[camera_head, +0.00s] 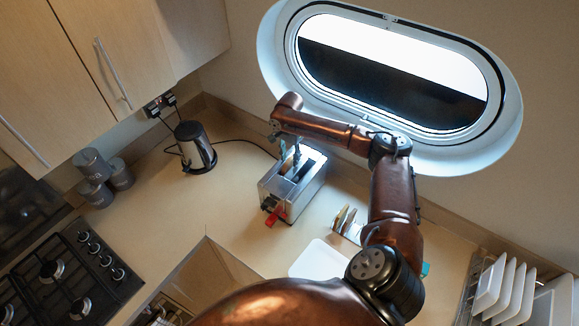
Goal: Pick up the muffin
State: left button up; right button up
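My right gripper (290,151) points down at the back of the silver toaster (283,196), with its fingertips at or just above a slot. A small tan piece (287,165) shows in that slot by the fingers. It may be the muffin, but it is too small and partly covered to be sure. I cannot tell whether the fingers touch it or how far apart they are. No other muffin can be made out. My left gripper is not in view.
A white board or plate (319,261) lies in front of the toaster, beside a small rack (347,222) with upright pieces. A kettle (195,147), grey canisters (96,180) and a hob (62,275) stand left. A dish rack (505,290) is at right. The counter left of the toaster is clear.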

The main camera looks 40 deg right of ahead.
jog(key=shift+s, duration=0.1)
jog(key=shift+c, duration=0.5)
grip_shut()
